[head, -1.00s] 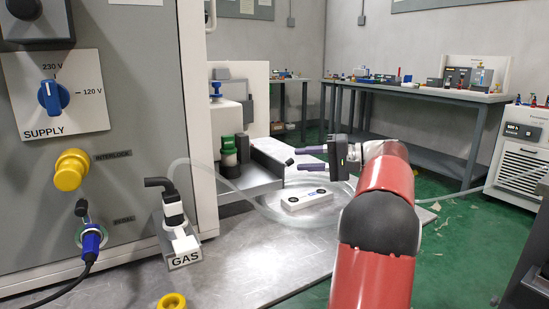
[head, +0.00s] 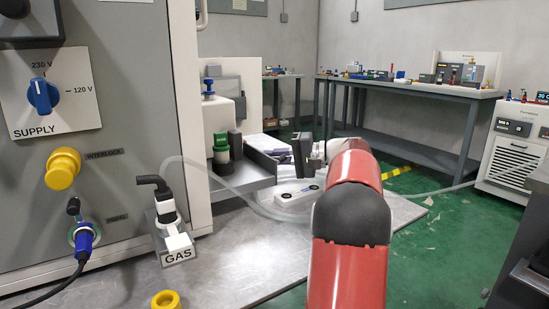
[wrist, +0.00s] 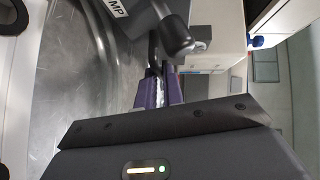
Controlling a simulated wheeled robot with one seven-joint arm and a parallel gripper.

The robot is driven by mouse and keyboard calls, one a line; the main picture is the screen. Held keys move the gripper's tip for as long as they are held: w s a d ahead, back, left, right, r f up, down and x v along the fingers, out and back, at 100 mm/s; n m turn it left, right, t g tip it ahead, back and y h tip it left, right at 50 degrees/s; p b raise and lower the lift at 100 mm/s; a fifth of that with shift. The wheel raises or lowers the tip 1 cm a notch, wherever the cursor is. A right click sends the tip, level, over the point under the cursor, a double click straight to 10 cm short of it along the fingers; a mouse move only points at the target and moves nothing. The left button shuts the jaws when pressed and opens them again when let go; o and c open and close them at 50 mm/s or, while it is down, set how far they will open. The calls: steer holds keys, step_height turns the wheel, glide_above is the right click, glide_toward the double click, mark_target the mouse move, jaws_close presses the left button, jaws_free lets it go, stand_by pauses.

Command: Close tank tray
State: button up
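The grey tank tray (head: 246,183) sticks out from the machine's side in the head view, carrying a green-and-dark fitting (head: 221,154). My gripper (head: 268,154) is at the tray's outer end, with its purple fingers pointing left toward the machine. In the wrist view the purple fingers (wrist: 162,88) show close together with a narrow bright strip between them. A dark lever with a rounded knob (wrist: 177,38) stands just beyond the fingertips. I cannot tell whether the fingers touch the tray or hold anything; my gripper body hides part of them.
A white box-shaped device (head: 297,194) lies below my gripper on the metal table (head: 235,250). A clear hose loops around it. The GAS valve (head: 173,236) stands at the left, near the machine panel. A workbench (head: 410,85) is at the back.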

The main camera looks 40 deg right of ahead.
mark_target(218, 171)
jaws_close()
steer(key=shift+a+f+b, duration=0.1)
steer(key=shift+a+b, duration=0.35)
steer(key=shift+a, duration=0.1)
steer(key=a+b, duration=0.2)
steer(key=a, duration=0.3)
steer(key=a+b, duration=0.3)
steer(key=a, duration=0.3)
steer(key=w+a+b, duration=0.1)
steer(key=a+b, duration=0.1)
steer(key=a, duration=0.4)
steer(key=shift+a+b, duration=0.2)
steer(key=shift+b, duration=0.15)
steer(key=o, duration=0.6)
jaws_free()
steer(key=shift+d, duration=0.15)
steer(key=v, duration=0.7)
steer(key=shift+s+d, duration=0.15)
steer(key=shift+s, duration=0.15)
